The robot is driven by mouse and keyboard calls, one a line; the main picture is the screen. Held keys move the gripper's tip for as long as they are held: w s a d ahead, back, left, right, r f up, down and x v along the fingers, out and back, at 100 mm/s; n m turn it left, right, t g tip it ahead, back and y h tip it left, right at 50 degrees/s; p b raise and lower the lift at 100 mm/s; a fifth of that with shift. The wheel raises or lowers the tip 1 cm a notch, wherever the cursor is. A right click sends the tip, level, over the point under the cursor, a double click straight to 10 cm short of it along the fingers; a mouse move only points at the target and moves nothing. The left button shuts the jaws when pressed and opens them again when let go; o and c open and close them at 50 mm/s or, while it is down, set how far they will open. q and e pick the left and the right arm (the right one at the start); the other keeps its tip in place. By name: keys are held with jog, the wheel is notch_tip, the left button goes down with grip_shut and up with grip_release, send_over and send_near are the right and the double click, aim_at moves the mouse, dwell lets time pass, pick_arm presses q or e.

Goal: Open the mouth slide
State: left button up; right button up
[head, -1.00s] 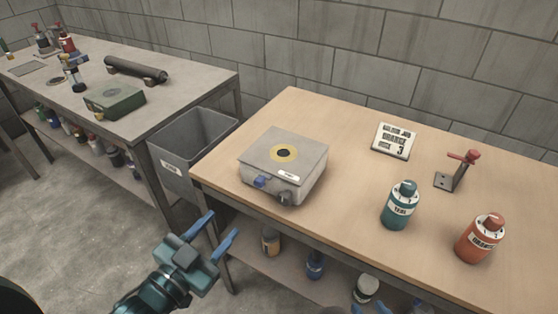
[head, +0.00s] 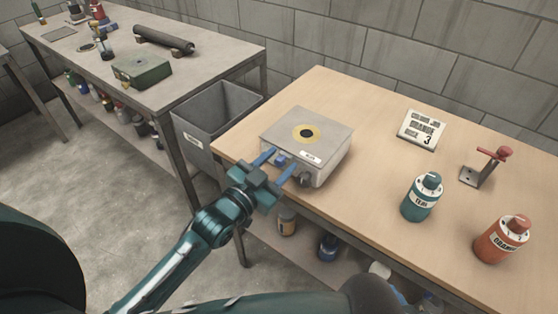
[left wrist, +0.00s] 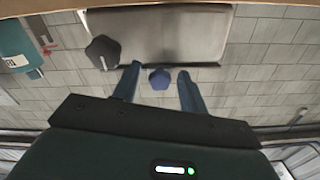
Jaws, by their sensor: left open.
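A grey box (head: 318,140) stands near the left end of the wooden table, with a yellow ring around a dark hole (head: 307,133) on its top. A blue knob (head: 281,161) and a dark knob (head: 305,180) stick out of its front. My left gripper (head: 285,158) is open, its blue fingers pointing at the box front. In the left wrist view the blue knob (left wrist: 160,79) lies between the two fingers (left wrist: 158,70), with a gap on each side. The dark knob (left wrist: 103,52) is outside them. I cannot make out the mouth slide as a separate part.
A grey bin (head: 213,120) is left of the table. The table (head: 370,170) is clear right of the box.

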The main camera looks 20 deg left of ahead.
pick_arm(q)
jog(key=shift+w+d, duration=0.15)
jog(key=shift+w, duration=0.15)
jog(key=shift+c, duration=0.3)
grip_shut()
